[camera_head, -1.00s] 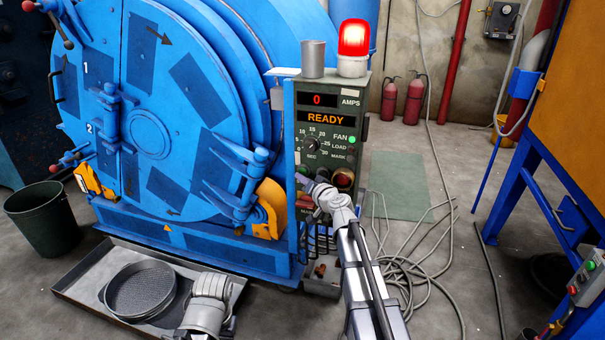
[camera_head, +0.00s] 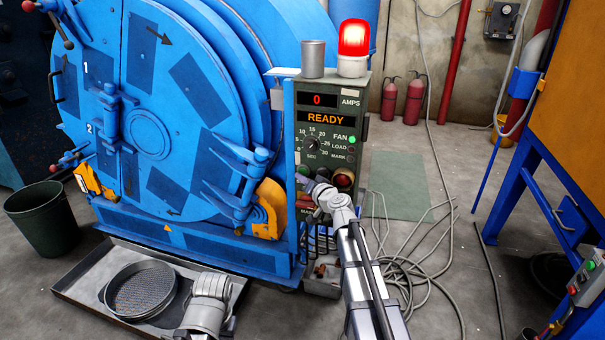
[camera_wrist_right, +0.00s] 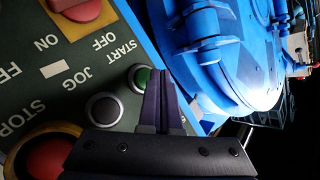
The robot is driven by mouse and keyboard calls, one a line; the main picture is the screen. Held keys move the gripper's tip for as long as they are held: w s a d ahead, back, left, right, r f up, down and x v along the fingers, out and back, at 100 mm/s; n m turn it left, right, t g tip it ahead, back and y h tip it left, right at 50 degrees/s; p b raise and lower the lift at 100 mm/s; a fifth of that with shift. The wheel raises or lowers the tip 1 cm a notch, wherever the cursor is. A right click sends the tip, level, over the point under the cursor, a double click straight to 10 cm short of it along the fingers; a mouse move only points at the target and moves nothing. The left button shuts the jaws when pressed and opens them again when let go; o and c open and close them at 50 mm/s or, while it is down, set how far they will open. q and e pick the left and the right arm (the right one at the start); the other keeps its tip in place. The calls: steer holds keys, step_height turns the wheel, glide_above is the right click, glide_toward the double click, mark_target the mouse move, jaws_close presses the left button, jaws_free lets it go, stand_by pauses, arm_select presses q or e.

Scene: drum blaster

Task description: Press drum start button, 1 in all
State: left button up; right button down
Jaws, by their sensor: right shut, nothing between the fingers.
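The grey-green control box (camera_head: 352,120) stands at the right of the blue drum machine (camera_head: 185,110); its display reads 0 amps and READY. In the right wrist view the panel is turned round. A green button (camera_wrist_right: 141,78) sits by the START label, a dark button (camera_wrist_right: 103,108) by JOG, and a red button (camera_wrist_right: 45,158) by STOP. My right gripper (camera_wrist_right: 154,72) is shut and empty, its tips beside the green button and partly overlapping it. I cannot tell whether they touch. In the head view it (camera_head: 308,184) is at the box's lower front. My left gripper's fingers do not show.
A lit red beacon (camera_head: 353,45) and grey cup (camera_head: 313,58) stand on the box. Loose cables (camera_head: 420,260) lie on the floor at right. A tray (camera_head: 75,285) with a round sieve (camera_head: 140,290) lies in front of the drum. A dark bin (camera_head: 40,220) stands at left.

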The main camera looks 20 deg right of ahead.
steer(key=shift+w+d, duration=0.1)
steer(key=shift+w, duration=0.05)
steer(key=shift+w+d, duration=0.1)
steer(key=shift+w, duration=0.1)
